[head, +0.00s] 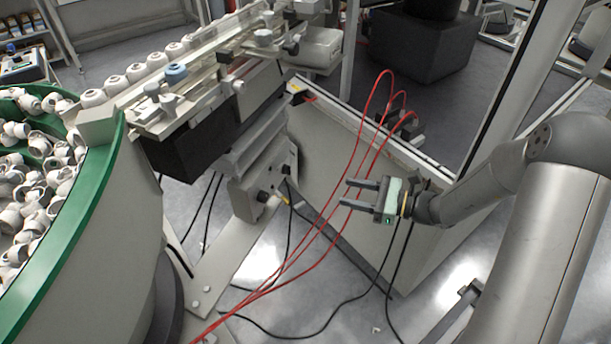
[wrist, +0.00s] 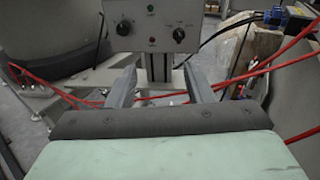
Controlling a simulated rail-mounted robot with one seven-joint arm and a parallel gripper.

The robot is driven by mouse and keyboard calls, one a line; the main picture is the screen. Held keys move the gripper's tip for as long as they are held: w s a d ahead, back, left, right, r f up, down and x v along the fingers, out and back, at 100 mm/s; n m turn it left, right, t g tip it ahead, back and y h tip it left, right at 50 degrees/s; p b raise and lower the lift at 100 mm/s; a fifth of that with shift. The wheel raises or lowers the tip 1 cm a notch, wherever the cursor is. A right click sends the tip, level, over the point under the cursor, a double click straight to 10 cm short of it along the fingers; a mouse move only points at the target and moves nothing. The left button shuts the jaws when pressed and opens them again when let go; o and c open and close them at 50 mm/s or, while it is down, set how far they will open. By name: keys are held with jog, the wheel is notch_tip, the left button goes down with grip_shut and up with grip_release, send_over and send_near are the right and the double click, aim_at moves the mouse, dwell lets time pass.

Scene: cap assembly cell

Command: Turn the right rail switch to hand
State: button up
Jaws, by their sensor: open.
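A grey control box (wrist: 152,28) faces my gripper, at the top middle of the wrist view. It bears a left knob (wrist: 124,28) and a right knob (wrist: 178,35), both black, with small indicator lights between them. The markings are too small to read, so I cannot tell the right switch's position. In the head view the box (head: 247,196) sits low under the rail, with the right knob (head: 286,169) farther back. My gripper (head: 348,193) is open and empty, pointing at the box with a clear gap. Its fingers (wrist: 159,76) also show in the wrist view, below the knobs.
Red cables (head: 330,205) loop up close by my gripper and run down to the floor. Black cables hang below the box. A green-rimmed bowl (head: 85,215) of white caps stands at left. A pale cabinet (head: 325,165) stands behind my gripper. The rail (head: 200,80) runs above the box.

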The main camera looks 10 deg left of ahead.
aim_at(290, 169)
jog(key=shift+m+t+y, duration=0.3)
jog(key=shift+m+t, duration=0.4)
jog(key=shift+m, duration=0.1)
jog(key=w+a, duration=0.1)
jog(key=a, duration=0.4)
jog(key=w+a+f, duration=0.1)
jog(key=w+a, duration=0.1)
jog(key=a, duration=0.4)
jog(key=w+a, duration=0.2)
jog(key=a, duration=0.3)
jog(key=shift+w+a+f+b, duration=0.25)
jog(key=shift+f+b, duration=0.05)
jog(key=shift+b, duration=0.1)
jog(key=c, duration=1)
